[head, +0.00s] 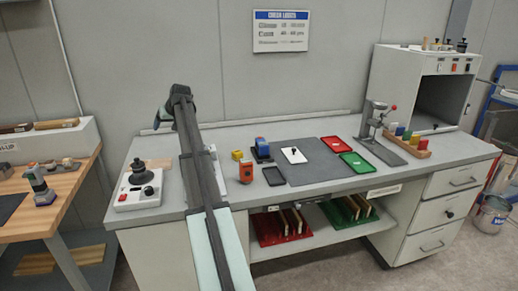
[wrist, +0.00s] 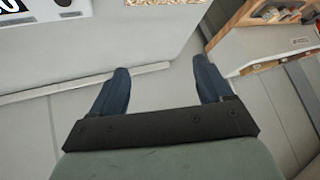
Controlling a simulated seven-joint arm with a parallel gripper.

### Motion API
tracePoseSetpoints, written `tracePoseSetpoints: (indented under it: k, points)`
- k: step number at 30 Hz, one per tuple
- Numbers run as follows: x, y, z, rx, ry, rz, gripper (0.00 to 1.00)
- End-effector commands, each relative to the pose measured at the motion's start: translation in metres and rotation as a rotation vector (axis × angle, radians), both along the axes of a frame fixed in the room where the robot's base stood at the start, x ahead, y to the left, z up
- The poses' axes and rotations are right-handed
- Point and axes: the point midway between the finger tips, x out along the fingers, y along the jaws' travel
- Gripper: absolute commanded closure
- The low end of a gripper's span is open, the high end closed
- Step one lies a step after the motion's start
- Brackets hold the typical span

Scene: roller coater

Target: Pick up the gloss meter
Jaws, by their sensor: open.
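I cannot tell for certain which item is the gloss meter. A small orange device with a dark face (head: 246,172) stands on the grey bench, just right of my arm in the head view. A blue-topped block (head: 261,148) on a dark base stands behind it. A flat black item (head: 273,176) lies to its right.
The grey bench (head: 228,188) also holds a white box with a black knob (head: 138,188), a dark mat (head: 312,172), red (head: 335,145) and green (head: 357,162) trays, a press stand (head: 377,125) and a rack of coloured bottles (head: 408,142). My arm crosses the bench's left part.

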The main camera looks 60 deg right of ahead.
Motion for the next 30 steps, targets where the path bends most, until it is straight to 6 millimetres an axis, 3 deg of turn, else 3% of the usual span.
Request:
tracePoseSetpoints:
  k: [1, 3, 9, 15, 18, 21, 24, 30]
  points:
    - [-0.023, -0.028, -0.002, -0.007, 0.026, -0.032, 0.21]
    - [-0.054, -0.060, -0.006, -0.014, 0.063, -0.067, 0.21]
    - [-0.148, -0.142, -0.014, -0.025, 0.169, -0.172, 0.21]
    - [-0.244, -0.205, -0.020, -0.019, 0.270, -0.270, 0.21]
    - [-0.282, -0.226, -0.022, -0.014, 0.308, -0.308, 0.21]
    - [-0.309, -0.238, -0.023, -0.008, 0.335, -0.334, 0.21]
    - [-0.324, -0.245, -0.024, -0.006, 0.350, -0.347, 0.21]
    - [-0.328, -0.250, -0.033, -0.002, 0.357, -0.354, 0.21]
